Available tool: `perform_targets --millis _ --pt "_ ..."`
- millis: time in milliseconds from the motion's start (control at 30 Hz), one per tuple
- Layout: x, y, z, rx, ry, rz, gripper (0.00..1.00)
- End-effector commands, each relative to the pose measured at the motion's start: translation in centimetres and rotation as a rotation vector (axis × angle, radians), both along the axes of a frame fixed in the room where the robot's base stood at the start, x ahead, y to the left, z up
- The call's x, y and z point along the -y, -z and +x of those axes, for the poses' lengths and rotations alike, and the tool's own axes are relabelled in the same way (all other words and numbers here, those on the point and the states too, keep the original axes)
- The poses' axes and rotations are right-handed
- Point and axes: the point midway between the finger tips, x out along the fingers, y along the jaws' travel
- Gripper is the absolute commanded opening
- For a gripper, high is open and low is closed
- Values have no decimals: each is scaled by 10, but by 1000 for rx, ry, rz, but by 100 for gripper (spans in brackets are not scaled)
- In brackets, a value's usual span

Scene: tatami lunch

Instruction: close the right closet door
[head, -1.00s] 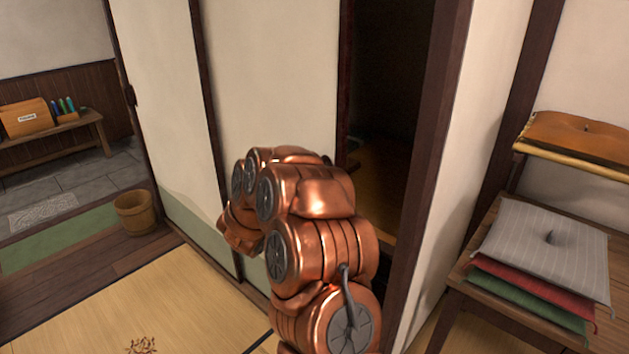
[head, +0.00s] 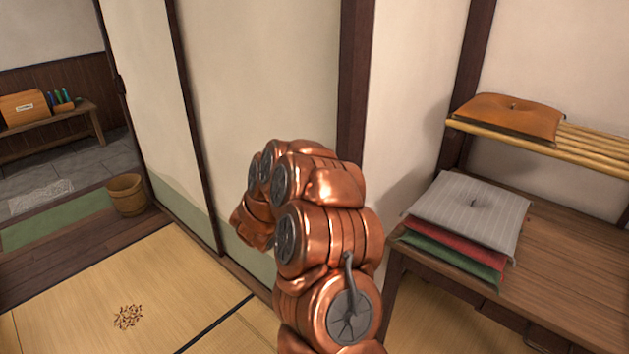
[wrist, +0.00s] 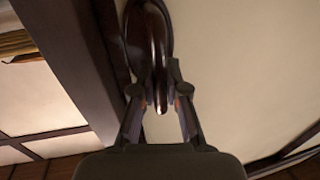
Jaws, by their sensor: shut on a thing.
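The right closet door (head: 270,70) is a cream panel with a green lower band and dark edges. Its right edge now meets the dark post (head: 355,90), and no dark opening shows between them. In the wrist view the door panel (wrist: 245,60) fills the right side. A glossy dark handle (wrist: 148,35) stands out from it, close to the dark post (wrist: 65,50). My gripper (wrist: 160,90) is shut on the handle, its fingers on either side of the lower end. In the head view my copper arm hides the gripper and handle.
A bench (head: 570,250) with stacked cushions (head: 470,210) stands at the right, below a bamboo shelf (head: 590,145) holding an orange cushion (head: 510,115). A wooden bucket (head: 127,194) stands at the left. The tatami floor (head: 150,285) is mostly clear, with a small brown scatter (head: 128,316).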

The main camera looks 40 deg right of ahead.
Motion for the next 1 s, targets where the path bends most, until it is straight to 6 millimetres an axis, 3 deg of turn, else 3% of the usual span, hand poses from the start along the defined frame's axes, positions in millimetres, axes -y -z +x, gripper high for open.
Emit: perform_targets --millis 300,333,600,1000 --pt "2 2 -4 -4 11 3 0" --pt "3 2 -5 -4 11 4 14" --pt "2 2 -4 -3 9 3 39" --pt "-8 2 -4 -3 4 4 39"
